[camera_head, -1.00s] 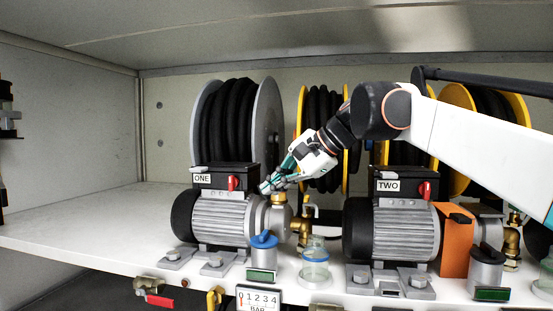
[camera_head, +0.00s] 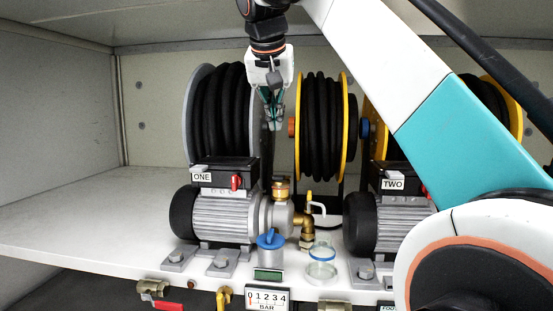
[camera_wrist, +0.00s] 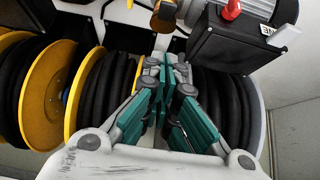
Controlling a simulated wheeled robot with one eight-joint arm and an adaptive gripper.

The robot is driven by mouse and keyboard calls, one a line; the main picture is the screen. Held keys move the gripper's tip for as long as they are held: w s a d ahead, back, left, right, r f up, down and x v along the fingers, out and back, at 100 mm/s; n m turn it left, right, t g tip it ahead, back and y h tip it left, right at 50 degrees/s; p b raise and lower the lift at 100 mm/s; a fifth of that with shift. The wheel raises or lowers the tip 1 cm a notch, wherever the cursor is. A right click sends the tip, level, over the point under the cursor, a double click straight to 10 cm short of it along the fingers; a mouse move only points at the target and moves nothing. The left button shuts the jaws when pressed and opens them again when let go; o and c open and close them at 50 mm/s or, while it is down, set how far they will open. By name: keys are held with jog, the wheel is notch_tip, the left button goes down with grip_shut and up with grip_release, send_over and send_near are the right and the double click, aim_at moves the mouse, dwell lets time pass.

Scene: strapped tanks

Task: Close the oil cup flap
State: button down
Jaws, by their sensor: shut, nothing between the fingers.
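A small brass cup (camera_head: 280,189), which looks like the oil cup, stands on top of pump ONE's grey pump head. Its top looks flat and capped, but it is too small to tell how its flap lies. In the wrist view a brass-yellow part (camera_wrist: 164,17) at the top edge may be the same cup, partly cut off.
Motor ONE (camera_head: 222,216) has a black switch box (camera_head: 225,173) with a red knob. A blue-lidded canister (camera_head: 270,248) and a clear jar (camera_head: 321,263) stand in front. Hose reels stand behind, including a yellow one (camera_head: 301,130). The shelf's left side (camera_head: 95,225) is clear.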

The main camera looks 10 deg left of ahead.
send_over(278, 176)
jog(key=f, duration=0.6)
jog(key=shift+w+f, duration=0.25)
jog(key=shift+w, duration=0.1)
notch_tip(278, 176, down, 3)
jog(key=shift+w, duration=0.1)
jog(key=shift+s+f, duration=0.25)
jog(key=shift+f, duration=0.3)
jog(key=shift+w+f, duration=0.1)
jog(key=shift+f, duration=0.25)
